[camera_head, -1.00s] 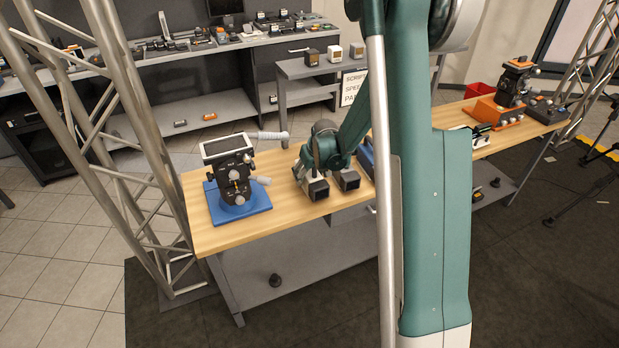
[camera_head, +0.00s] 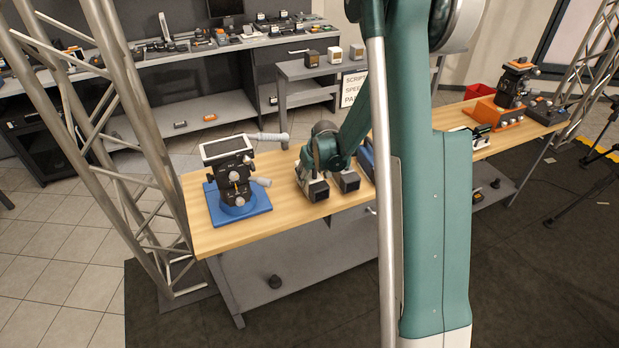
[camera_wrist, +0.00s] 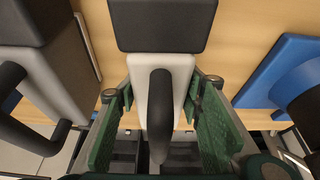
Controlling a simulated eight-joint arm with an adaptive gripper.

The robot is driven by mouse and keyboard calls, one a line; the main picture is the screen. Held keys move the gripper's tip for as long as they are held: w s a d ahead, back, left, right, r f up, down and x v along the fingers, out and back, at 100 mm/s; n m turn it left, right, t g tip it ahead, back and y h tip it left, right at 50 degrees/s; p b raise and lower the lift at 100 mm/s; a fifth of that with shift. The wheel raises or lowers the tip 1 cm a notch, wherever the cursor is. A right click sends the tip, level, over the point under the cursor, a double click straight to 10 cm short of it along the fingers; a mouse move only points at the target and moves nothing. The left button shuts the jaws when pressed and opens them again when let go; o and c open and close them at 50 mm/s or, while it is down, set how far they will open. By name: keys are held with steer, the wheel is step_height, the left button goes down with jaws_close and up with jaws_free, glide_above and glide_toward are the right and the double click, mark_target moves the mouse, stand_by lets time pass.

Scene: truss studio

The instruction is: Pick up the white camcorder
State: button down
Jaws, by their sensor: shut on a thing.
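The white camcorder (camera_wrist: 163,82) has a pale body, a dark block at one end and a dark curved handle on top. In the wrist view it lies between the green finger pads of my gripper (camera_wrist: 163,130), which is shut on it. In the head view my gripper (camera_head: 323,172) is over the left of two camcorders with dark square fronts, and my wrist hides most of the held camcorder (camera_head: 318,191). I cannot tell whether it is clear of the table.
A second pale camcorder (camera_wrist: 45,85) stands close on the left in the wrist view; it also shows in the head view (camera_head: 346,181). A tripod head on a blue base (camera_head: 252,203) stands left on the wooden table (camera_head: 285,215). A metal truss (camera_head: 150,130) rises beyond its left end.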

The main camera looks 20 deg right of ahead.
steer(key=shift+r, duration=0.25)
step_height(320, 180, up, 28)
steer(key=p, duration=0.3)
steer(key=shift+f, duration=0.2)
stand_by(0.5)
